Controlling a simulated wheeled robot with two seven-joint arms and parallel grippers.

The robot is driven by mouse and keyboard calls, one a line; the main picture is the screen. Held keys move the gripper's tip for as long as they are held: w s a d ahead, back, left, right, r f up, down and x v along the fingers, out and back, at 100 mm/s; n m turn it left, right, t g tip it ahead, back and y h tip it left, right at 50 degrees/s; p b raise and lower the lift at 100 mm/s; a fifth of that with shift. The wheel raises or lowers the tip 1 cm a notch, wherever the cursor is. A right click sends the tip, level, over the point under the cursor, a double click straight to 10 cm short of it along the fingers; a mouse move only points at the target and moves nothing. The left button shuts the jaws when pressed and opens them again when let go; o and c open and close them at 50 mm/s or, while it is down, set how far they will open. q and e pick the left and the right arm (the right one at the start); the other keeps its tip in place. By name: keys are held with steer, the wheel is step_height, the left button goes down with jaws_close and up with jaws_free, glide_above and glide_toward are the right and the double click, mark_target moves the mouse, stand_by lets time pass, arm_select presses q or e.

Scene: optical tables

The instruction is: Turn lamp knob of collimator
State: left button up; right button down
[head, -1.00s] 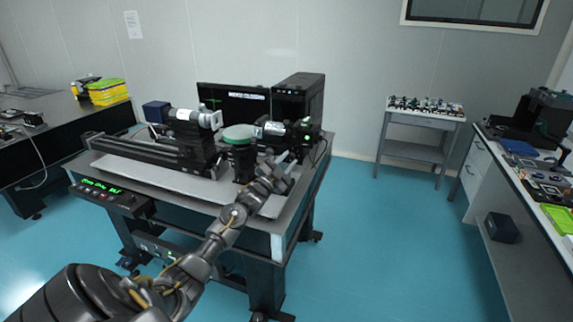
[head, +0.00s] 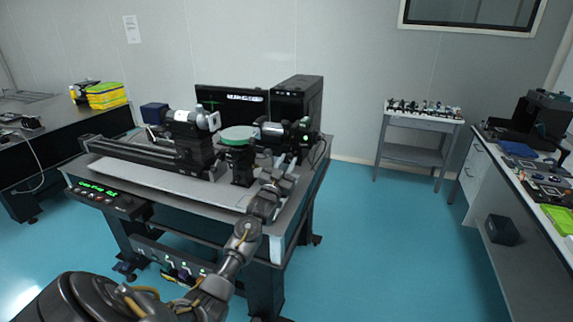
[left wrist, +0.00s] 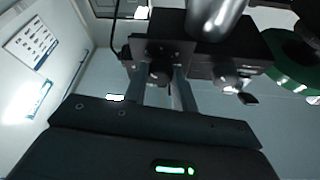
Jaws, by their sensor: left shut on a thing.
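The collimator (head: 282,133), a dark horizontal barrel with a small green light at its right end, stands at the right end of the optical table (head: 215,199). My left gripper (head: 290,160) is just below and in front of it. In the left wrist view, the two fingers of my left gripper (left wrist: 162,88) reach up to the underside of a black housing. They are shut on a small dark round knob (left wrist: 158,72). The knob is hidden in the head view. My right gripper is not in view.
A green-topped round stage (head: 238,134) stands left of the collimator. A monitor (head: 228,100) and a black computer case (head: 298,98) are behind. A small cart (head: 420,122) stands farther back.

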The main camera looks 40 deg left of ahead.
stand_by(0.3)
arm_select(q)
steer(key=o, duration=1)
steer(key=b+v, duration=0.3)
steer(key=v, duration=0.7)
steer(key=shift+s+f, duration=0.2)
steer(key=shift+s, duration=0.15)
